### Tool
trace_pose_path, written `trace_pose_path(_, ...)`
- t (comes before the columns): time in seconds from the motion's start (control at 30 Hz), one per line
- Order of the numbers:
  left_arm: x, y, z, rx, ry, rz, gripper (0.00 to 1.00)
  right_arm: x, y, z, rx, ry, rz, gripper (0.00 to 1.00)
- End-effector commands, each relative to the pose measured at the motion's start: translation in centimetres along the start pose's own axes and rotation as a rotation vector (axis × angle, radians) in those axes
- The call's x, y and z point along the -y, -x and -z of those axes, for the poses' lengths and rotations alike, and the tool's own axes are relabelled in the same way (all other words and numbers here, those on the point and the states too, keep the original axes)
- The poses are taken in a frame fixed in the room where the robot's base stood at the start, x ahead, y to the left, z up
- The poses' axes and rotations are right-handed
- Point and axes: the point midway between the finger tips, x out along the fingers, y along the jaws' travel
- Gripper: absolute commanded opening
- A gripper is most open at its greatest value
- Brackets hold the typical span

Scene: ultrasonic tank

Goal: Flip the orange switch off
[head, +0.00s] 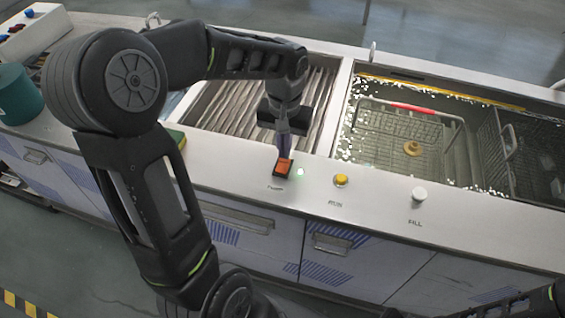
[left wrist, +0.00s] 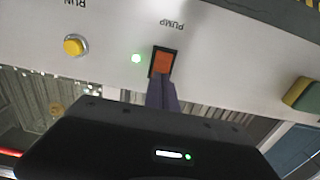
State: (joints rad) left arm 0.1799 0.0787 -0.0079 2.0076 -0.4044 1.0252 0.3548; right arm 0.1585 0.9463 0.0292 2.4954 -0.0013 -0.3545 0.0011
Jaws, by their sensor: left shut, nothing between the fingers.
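The orange rocker switch (head: 284,167) sits in a black frame on the front ledge of the tank unit, above the label PUMP. It also shows in the left wrist view (left wrist: 163,62). A green lamp (head: 300,171) beside it is lit. My left gripper (head: 284,152) is shut and empty, pointing down with its fingertips at the far edge of the switch. In the left wrist view the fingertips (left wrist: 161,82) overlap that edge of the switch; whether they touch it I cannot tell. My right gripper is not in view.
A yellow RUN button (head: 341,180) and a white FILL knob (head: 419,194) stand to the right on the ledge. Behind are a ribbed basin and a water-filled tank with a wire basket (head: 400,140). A green-and-yellow sponge (head: 177,138) lies left of the switch.

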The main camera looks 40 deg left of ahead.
Motion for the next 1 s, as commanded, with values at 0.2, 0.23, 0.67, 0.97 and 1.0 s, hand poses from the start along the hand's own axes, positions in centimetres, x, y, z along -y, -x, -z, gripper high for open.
trace_pose_path(0.2,0.0,-0.2,0.0,0.0,0.0,0.0,0.0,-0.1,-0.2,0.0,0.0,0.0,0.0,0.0)
trace_pose_path(0.23,0.0,-0.3,0.0,0.0,0.0,0.0,0.0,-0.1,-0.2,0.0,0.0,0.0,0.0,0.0)
trace_pose_path(0.67,0.0,-0.9,0.0,0.0,0.0,0.0,0.0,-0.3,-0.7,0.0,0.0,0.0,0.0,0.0)
trace_pose_path(0.97,0.0,-1.4,0.0,0.0,0.0,0.0,0.0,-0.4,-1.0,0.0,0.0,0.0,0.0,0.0)
trace_pose_path(1.0,0.0,-1.4,0.0,0.0,0.0,0.0,0.0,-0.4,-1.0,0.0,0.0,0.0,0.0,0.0)
